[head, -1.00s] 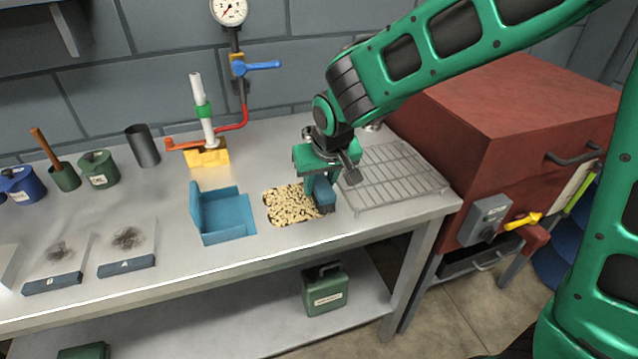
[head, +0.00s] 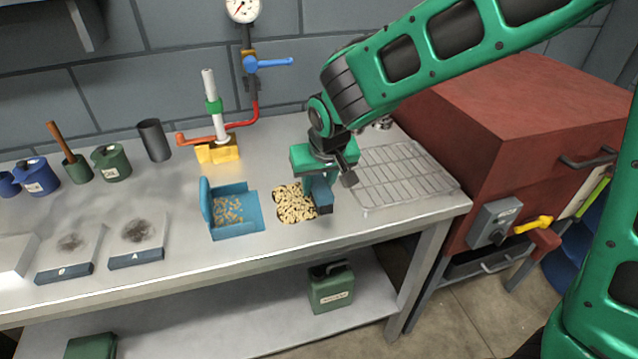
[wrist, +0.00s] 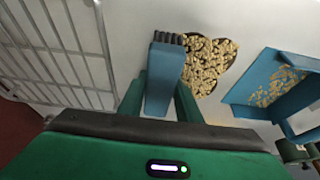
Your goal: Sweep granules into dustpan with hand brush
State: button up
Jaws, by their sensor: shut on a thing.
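My gripper (wrist: 160,100) is shut on the blue hand brush (wrist: 163,75), whose dark bristles show at its far end in the wrist view. In the head view the brush (head: 322,196) is at the right edge of the granule pile. The beige granules (head: 296,204) lie on the bench in a dense patch; they also show right of the bristles in the wrist view (wrist: 208,62). The blue dustpan (head: 236,231) lies left of the pile with some granules in it. In the wrist view the dustpan (wrist: 240,95) is right of the pile.
A wire rack (head: 400,178) lies on the bench just right of my gripper. A yellow-based stand (head: 218,153) with a red lever is behind the dustpan. A red cabinet (head: 530,95) stands at the right.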

aim_at(291, 198)
jog(key=shift+s+a+f, duration=0.1)
jog(key=shift+s+a, duration=0.05)
jog(key=shift+s+a, duration=0.15)
jog(key=shift+a, duration=0.4)
jog(key=shift+a, duration=0.2)
jog(key=shift+s+a, duration=0.15)
jog(key=shift+a, duration=0.35)
jog(key=shift+a, duration=0.1)
jog(key=shift+s+a, duration=0.15)
jog(key=shift+a, duration=0.45)
jog(key=shift+a, duration=0.15)
jog(key=shift+s+a, duration=0.25)
jog(key=shift+a, duration=0.3)
jog(key=shift+a, duration=0.15)
